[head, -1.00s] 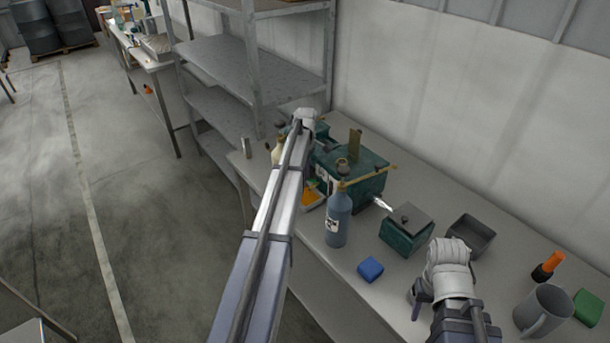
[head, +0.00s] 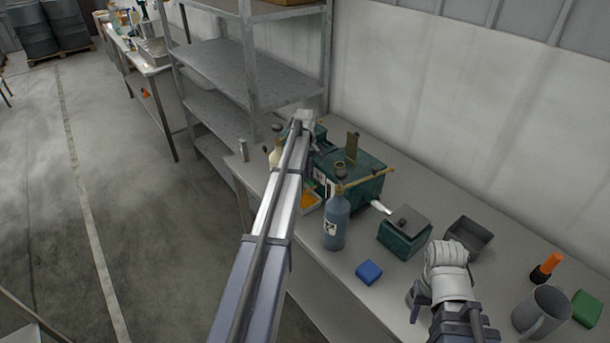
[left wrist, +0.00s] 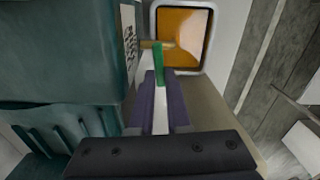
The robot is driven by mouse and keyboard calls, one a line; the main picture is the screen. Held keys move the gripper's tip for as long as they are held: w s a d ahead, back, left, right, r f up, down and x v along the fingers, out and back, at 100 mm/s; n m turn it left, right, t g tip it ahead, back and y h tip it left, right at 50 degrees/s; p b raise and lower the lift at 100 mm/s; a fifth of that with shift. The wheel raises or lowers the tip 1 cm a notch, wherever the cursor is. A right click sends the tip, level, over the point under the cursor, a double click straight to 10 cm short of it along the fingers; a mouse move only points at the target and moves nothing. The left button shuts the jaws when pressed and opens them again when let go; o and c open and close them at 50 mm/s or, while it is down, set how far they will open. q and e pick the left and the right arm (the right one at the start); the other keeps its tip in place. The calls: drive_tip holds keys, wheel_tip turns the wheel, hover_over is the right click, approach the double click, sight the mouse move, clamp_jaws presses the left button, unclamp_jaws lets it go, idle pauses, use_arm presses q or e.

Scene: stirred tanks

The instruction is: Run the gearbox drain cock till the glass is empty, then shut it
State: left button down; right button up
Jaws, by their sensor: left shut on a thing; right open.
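The gearbox is a dark green housing (head: 350,192) on the bench, and its side fills the left of the left wrist view (left wrist: 60,50). A brass drain cock (left wrist: 150,44) sticks out from it, with a green lever (left wrist: 158,66). My left gripper (left wrist: 159,78) is shut on the green lever. A white-rimmed tray (left wrist: 206,66) with orange-brown liquid in it lies just beyond the cock; it also shows in the head view (head: 312,208). I cannot make out the glass or its level. My right gripper (head: 418,300) is open and empty above the bench front.
A blue-grey bottle (head: 337,225) stands before the gearbox. A small green lidded box (head: 404,238), a blue block (head: 369,272), a dark open bin (head: 470,236), a grey mug (head: 543,312), an orange-topped item (head: 547,266) and a green block (head: 586,308) lie rightward.

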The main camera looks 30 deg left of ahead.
use_arm(q)
drive_tip(key=c, duration=0.9)
unclamp_jaws()
drive_tip(key=shift+r, duration=0.1)
wheel_tip(320, 180, up, 8)
drive_tip(key=p, duration=0.8)
drive_tip(key=shift+f, duration=0.2)
